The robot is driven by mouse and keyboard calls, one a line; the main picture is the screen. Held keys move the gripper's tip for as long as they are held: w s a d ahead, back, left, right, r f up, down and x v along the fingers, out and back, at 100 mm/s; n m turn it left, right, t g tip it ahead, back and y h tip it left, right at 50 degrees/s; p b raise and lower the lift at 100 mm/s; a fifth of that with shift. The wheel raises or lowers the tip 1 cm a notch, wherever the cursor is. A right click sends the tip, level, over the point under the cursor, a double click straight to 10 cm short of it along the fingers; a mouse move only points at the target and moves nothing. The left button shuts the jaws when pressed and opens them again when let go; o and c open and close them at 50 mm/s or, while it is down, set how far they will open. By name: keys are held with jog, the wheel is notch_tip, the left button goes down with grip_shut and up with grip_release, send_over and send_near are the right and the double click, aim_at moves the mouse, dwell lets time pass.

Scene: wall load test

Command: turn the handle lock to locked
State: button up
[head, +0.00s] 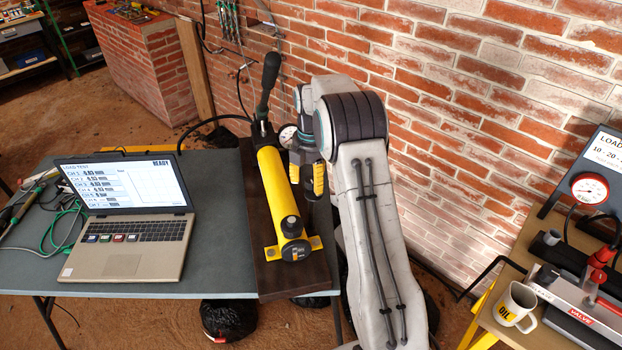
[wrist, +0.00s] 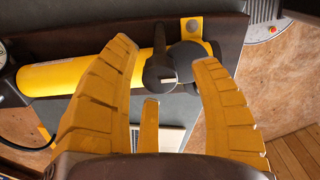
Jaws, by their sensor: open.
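A yellow hand pump (head: 275,180) lies on a dark board on the table, with its long black handle (head: 268,85) standing up at the far end. A black knob (head: 292,226) sits at its near end, above a dark end cap (head: 296,250). Which part is the handle lock is not clear, and no lock marking is readable. My gripper (head: 307,188) is open and empty, to the right of the pump barrel in the head view. In the wrist view, my gripper (wrist: 165,55) has its yellow fingers on either side of a dark knob (wrist: 160,72); contact is not visible.
An open laptop (head: 125,215) stands left of the pump on the grey table (head: 220,175). A pressure gauge (head: 287,135) and hose lie close behind. A brick wall (head: 450,110) rises behind my arm. A wooden bench (head: 505,270) with an oil mug (head: 515,304) is at right.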

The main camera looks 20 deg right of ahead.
jog(key=shift+f, duration=0.25)
jog(key=shift+o, duration=0.3)
grip_shut()
